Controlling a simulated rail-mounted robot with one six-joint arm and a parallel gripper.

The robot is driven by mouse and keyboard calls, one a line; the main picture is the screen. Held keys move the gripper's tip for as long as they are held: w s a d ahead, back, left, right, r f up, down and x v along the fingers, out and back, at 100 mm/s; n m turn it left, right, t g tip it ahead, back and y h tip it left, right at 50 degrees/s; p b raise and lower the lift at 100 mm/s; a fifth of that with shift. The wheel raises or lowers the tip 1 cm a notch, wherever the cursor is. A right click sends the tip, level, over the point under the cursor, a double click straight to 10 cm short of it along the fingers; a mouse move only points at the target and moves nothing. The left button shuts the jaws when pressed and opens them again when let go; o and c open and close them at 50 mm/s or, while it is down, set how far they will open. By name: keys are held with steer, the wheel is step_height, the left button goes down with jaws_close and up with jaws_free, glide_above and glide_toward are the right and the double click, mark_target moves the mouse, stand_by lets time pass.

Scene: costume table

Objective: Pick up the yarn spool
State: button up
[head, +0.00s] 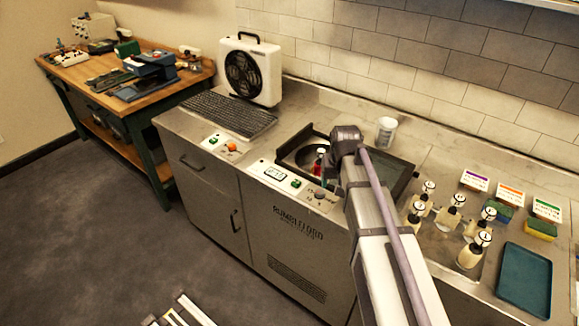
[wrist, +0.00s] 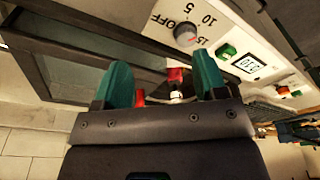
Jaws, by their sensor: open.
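The red piece also shows between the fingers in the wrist view (wrist: 175,75). It may be the yarn spool, but it is too small and partly hidden to be sure. My gripper (wrist: 162,82) has two teal fingertips spread apart, with the red piece beyond or between them; I cannot tell whether they touch it. A second red bit (wrist: 140,98) shows beside the left finger. In the head view my arm hides most of the gripper.
A control panel (head: 285,178) fronts the basin. A white cup (head: 386,131) stands behind it. Several labelled bottles (head: 471,250) and a blue tray (head: 524,280) are at right. A fan (head: 250,70) and a dark rack (head: 229,115) are at left.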

mark_target(322, 151)
steer(key=w+t+b, duration=0.1)
steer(key=w+t, duration=0.2)
steer(key=w, duration=1.8)
steer(key=b+x, duration=0.3)
steer(key=x, duration=0.1)
steer(key=b+x, duration=0.2)
steer(key=shift+s+a+f+b, duration=0.2)
steer(key=shift+a+f+b, duration=0.05)
steer(key=shift+f+b, duration=0.05)
steer(key=shift+w+f, duration=0.15)
steer(key=b+x, duration=0.5)
steer(key=shift+a+f, duration=0.1)
steer(key=shift+r, duration=0.25)
steer(key=shift+c, duration=0.2)
jaws_close()
